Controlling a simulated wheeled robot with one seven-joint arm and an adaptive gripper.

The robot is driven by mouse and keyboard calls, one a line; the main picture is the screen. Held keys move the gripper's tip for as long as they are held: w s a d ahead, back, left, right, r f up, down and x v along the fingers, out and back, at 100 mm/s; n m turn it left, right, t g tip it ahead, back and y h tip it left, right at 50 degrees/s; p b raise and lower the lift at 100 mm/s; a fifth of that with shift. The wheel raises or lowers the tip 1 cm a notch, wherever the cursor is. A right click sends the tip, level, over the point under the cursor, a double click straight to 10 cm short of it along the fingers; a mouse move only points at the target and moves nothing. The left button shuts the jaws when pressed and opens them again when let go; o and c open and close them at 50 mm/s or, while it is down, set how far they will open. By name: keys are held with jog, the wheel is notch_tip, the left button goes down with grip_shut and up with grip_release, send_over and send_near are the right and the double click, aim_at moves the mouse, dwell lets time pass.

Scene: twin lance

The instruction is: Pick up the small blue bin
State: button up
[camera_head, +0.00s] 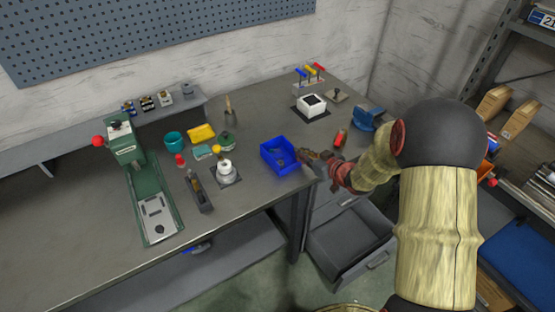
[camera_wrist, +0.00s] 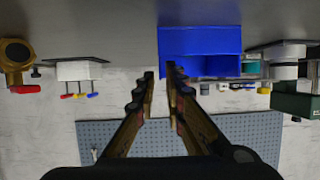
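The small blue bin (camera_head: 272,164) stands on the grey workbench (camera_head: 250,188) near its front edge, with something small inside. My gripper (camera_head: 308,155) is at the bin's right side in the head view, close to its rim. In the wrist view, which is upside down, the blue bin (camera_wrist: 200,40) fills the upper middle. My fingertips (camera_wrist: 160,72) are a narrow gap apart, with the bin's near side edge lined up between them. I cannot tell whether they touch the wall.
A white roll (camera_head: 225,170), teal cup (camera_head: 174,139) and green press (camera_head: 150,190) stand left. An open drawer (camera_head: 350,242) juts out below the bench.

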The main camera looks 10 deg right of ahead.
aim_at(290, 154)
jog(key=shift+b+x, duration=1.7)
jog(key=shift+x, duration=2.2)
jog(key=shift+s+f, duration=0.1)
grip_shut()
